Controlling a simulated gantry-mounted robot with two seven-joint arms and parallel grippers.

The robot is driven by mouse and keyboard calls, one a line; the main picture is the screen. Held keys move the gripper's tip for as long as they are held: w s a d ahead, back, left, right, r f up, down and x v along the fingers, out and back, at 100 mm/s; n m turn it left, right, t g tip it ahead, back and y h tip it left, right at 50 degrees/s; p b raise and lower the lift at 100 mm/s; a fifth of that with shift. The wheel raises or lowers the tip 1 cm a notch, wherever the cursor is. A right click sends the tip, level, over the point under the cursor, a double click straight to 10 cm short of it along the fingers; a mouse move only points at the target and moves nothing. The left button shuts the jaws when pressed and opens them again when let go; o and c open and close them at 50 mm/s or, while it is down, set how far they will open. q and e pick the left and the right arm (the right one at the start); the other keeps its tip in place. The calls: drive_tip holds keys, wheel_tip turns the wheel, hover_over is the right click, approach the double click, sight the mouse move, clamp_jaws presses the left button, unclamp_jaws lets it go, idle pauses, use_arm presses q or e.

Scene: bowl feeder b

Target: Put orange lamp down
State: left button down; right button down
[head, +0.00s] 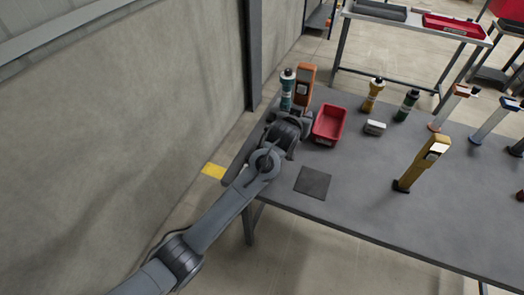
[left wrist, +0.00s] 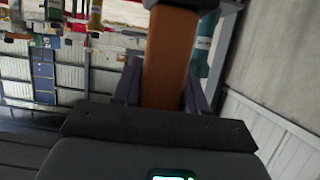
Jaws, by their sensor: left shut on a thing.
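The orange lamp (head: 304,85) stands roughly upright at the far left of the grey table (head: 352,222). My left gripper (head: 303,116) is around its lower part, beside the red bin. In the left wrist view, the orange lamp body (left wrist: 167,65) sits between the two fingers of my left gripper (left wrist: 163,88), which is shut on it. The lamp's foot is hidden by the gripper, so I cannot tell whether it touches the table. My right gripper is in neither view.
A teal bottle (head: 287,88) stands close left of the lamp. A red bin (head: 328,124) is just right of the gripper. A dark square mat (head: 313,183) lies clear in front. A yellow lamp (head: 423,163), a small pale block (head: 375,128) and a yellow bottle (head: 373,95) stand farther right.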

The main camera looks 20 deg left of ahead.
use_arm(q)
drive_tip(key=shift+s+a+f+b, duration=0.5)
drive_tip(key=shift+s+a+f, duration=0.2)
drive_tip(key=shift+a+f, duration=1.05)
drive_tip(key=shift+s+a+f+b, duration=0.45)
drive_tip(key=shift+s+a+f, duration=0.2)
drive_tip(key=shift+a+f, duration=1.1)
drive_tip(key=shift+s+a+f+b, duration=0.5)
drive_tip(key=shift+s+a+f, duration=0.2)
drive_tip(key=shift+a+f, duration=1.05)
drive_tip(key=shift+f, duration=0.15)
drive_tip(key=c, duration=0.6)
unclamp_jaws()
